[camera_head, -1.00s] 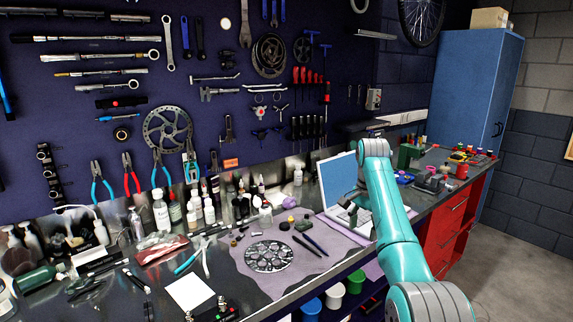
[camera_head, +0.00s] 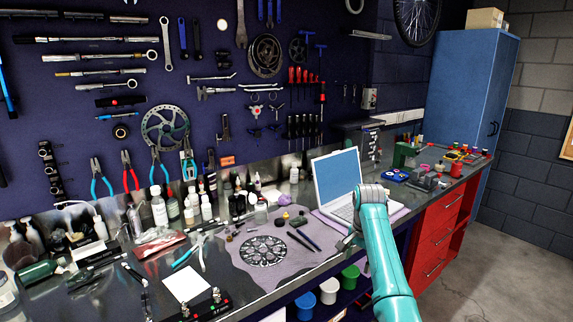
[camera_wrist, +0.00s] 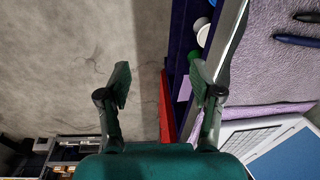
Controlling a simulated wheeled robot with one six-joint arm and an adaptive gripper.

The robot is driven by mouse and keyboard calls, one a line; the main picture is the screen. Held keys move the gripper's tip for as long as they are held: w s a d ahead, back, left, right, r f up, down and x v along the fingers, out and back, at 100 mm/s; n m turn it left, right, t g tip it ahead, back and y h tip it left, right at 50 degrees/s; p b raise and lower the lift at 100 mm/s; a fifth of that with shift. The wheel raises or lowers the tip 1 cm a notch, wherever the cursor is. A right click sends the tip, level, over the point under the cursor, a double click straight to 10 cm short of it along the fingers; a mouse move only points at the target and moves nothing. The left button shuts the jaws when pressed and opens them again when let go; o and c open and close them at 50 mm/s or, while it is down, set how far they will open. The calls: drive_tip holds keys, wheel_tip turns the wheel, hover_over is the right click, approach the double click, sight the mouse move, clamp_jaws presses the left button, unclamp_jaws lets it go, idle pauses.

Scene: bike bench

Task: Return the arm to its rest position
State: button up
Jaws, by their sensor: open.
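My arm, teal, reaches in from the lower right of the head view and bends at a grey joint in front of the laptop (camera_head: 338,178). My gripper (camera_wrist: 160,85) shows in the wrist view with its two dark fingers apart and nothing between them. It hangs beyond the bench's front edge, with the grey floor (camera_wrist: 70,60) beneath much of it. The right finger overlaps the bench edge in that view. In the head view the gripper is mostly hidden or too small to make out near the bench edge.
A purple mat (camera_head: 235,277) on the bench holds a round sprocket (camera_head: 263,251) and two dark pens (camera_head: 303,240). Colored tubs (camera_head: 329,291) stand on a shelf below. A red drawer cabinet (camera_head: 437,240) and a blue cabinet (camera_head: 470,90) stand right. Open floor lies at lower right.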

drive_tip(key=s+a+f+n+t, duration=0.15)
drive_tip(key=s+f, duration=0.35)
drive_tip(key=f, duration=0.8)
drive_tip(key=s+f+n+t, duration=0.15)
drive_tip(key=s+f, duration=0.35)
drive_tip(key=f, duration=0.7)
drive_tip(key=s+f+n+t, duration=0.1)
drive_tip(key=s+f+t, duration=0.1)
drive_tip(key=s+f, duration=0.6)
drive_tip(key=s+f+n+t, duration=0.1)
drive_tip(key=s+f, duration=0.2)
drive_tip(key=s, duration=0.9)
drive_tip(key=s+a+r+n+t, duration=0.15)
drive_tip(key=s+r, duration=0.25)
drive_tip(key=s, duration=0.8)
drive_tip(key=s+r+n+t, duration=0.1)
drive_tip(key=s+r+t, duration=0.2)
drive_tip(key=s, duration=0.9)
drive_tip(key=s+r+n+t, duration=0.1)
drive_tip(key=s+r, duration=0.6)
drive_tip(key=r, duration=0.4)
drive_tip(key=s+r+n+t, duration=0.1)
drive_tip(key=s+r+t, duration=0.1)
drive_tip(key=s+r, duration=0.5)
wheel_tip(320, 180, up, 4)
drive_tip(key=shift+s+f, duration=0.1)
drive_tip(key=shift+s, duration=0.25)
drive_tip(key=shift+a, duration=0.1)
